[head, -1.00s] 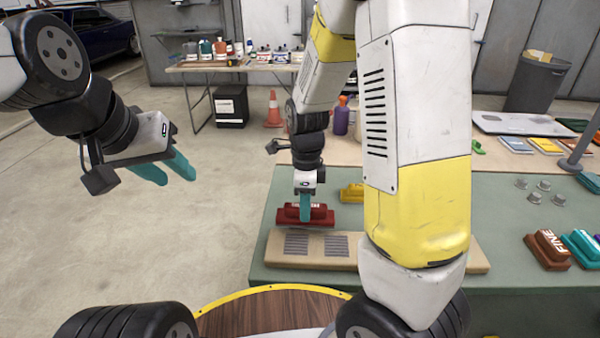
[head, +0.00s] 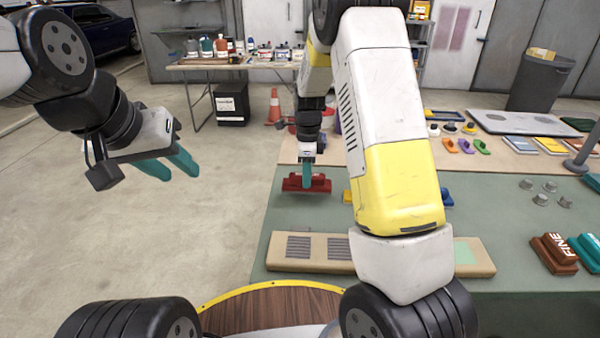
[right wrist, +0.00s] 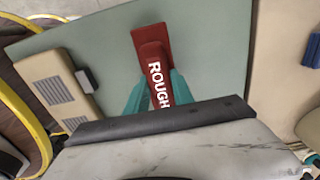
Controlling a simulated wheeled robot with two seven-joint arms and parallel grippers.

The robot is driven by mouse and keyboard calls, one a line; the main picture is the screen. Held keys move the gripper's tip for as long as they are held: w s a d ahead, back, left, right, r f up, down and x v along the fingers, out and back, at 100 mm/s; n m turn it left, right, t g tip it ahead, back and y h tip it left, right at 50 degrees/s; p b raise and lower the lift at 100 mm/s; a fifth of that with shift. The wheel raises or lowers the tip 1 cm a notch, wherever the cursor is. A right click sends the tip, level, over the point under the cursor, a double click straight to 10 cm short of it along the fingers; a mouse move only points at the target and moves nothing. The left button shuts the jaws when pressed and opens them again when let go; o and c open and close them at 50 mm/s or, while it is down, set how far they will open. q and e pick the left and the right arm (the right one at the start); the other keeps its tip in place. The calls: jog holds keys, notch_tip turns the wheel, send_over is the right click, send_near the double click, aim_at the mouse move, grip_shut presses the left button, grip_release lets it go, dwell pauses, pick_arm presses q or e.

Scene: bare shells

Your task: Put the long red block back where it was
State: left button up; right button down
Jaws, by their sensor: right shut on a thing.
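The long red block (head: 307,184) is near the left edge of the green mat in the head view, behind the beige board. In the right wrist view the red block (right wrist: 155,68) shows the white word "ROUGH". My right gripper (head: 307,175) is shut on it, with a teal finger on each side of the block. I cannot tell whether the block touches the mat. My left gripper (head: 170,165) is open and empty, over the floor left of the table.
The beige board (head: 310,262) with grey patches lies at the mat's front edge. Yellow and blue blocks (head: 447,197) are partly hidden behind my right arm. A brown block (head: 552,252) marked "FINE" lies at the right. The mat (head: 500,215) has free room there.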

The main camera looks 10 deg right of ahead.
jog(key=shift+f, duration=1.65)
jog(key=shift+f, duration=0.1)
jog(key=c, duration=1.1)
grip_release()
